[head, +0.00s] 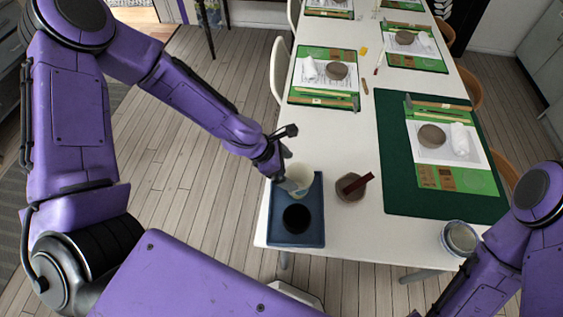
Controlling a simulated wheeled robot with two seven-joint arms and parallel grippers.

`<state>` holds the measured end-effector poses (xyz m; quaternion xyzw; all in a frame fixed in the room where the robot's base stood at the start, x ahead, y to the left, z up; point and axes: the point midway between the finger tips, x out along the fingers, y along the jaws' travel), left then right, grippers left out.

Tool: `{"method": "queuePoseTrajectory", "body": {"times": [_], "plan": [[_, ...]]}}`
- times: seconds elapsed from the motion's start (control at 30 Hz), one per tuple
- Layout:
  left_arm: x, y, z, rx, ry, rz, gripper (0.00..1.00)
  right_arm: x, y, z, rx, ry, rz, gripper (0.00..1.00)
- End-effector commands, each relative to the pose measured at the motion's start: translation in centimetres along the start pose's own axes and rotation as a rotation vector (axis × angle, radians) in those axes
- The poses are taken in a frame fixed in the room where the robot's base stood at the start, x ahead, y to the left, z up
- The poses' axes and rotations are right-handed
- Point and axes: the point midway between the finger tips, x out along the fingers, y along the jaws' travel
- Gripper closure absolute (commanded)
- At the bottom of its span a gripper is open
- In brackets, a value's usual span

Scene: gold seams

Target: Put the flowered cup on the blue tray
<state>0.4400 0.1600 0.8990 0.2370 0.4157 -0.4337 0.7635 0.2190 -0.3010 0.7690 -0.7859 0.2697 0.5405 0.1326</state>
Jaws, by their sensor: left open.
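A pale cream cup (301,176) stands upright at the far end of the blue tray (316,222). No flower pattern can be made out on it at this size, so I cannot tell for sure that it is the flowered cup. My left gripper (288,160) is open at the cup's left side, its fingers spread wide; one finger is close to the cup and partly overlaps it. Whether it touches is unclear. A round black vessel (296,218) sits on the near half of the tray. My right arm shows at the lower right, its gripper out of frame.
A brown pot (351,187) with a dark red bar across it stands right of the tray. A round tin-like container (459,238) is near the front right edge. A dark green mat (398,180) and several craft settings cover the table farther back.

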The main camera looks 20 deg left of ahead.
Motion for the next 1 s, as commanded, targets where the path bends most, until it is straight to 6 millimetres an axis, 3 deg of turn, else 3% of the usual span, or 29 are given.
{"method": "queuePoseTrajectory", "body": {"times": [0.1, 0.2, 0.47, 0.53, 0.57, 0.67, 0.7, 0.8, 0.9, 1.0], "plan": [[-2.5, 0.1, 0.1, 0.002, -0.001, 0.003, 0.0, -0.3, 0.0, -0.1, 0.0, 0.0, 0.0, 0.57], [-3.6, 0.0, 0.1, 0.001, 0.0, 0.001, 0.0, -0.5, 0.0, -0.2, 0.0, 0.0, 0.0, 0.57], [-4.2, 0.0, -0.1, -0.001, 0.001, -0.001, 0.0, -0.5, 0.0, -0.2, 0.0, 0.0, 0.0, 0.57], [-3.7, -0.3, -1.0, 0.021, 0.029, 0.002, 0.0, -0.5, 0.0, -0.2, 0.0, 0.0, 0.0, 0.57], [-3.2, -0.6, -2.0, 0.05, 0.063, 0.006, 0.0, -0.5, 0.0, -0.2, 0.0, 0.0, 0.0, 0.57], [-0.9, -2.9, -9.2, 0.283, 0.286, 0.016, 0.0, -0.5, 0.0, -0.2, 0.0, 0.0, 0.0, 0.57], [-0.3, -4.2, -13.0, 0.442, 0.406, 0.003, 0.0, -0.5, 0.0, -0.2, 0.0, 0.0, 0.0, 0.57], [-0.4, -7.5, -20.6, 0.879, 0.645, -0.067, 0.0, -0.5, 0.1, -0.2, 0.0, 0.0, 0.0, 0.57], [-1.4, -10.1, -24.7, 1.249, 0.769, -0.151, 0.0, -0.5, 0.0, -0.2, 0.0, 0.0, 0.0, 0.57], [-2.1, -11.6, -26.3, 1.472, 0.816, -0.203, 0.0, -0.5, 0.1, -0.2, 0.0, 0.0, 0.0, 0.57]]}}
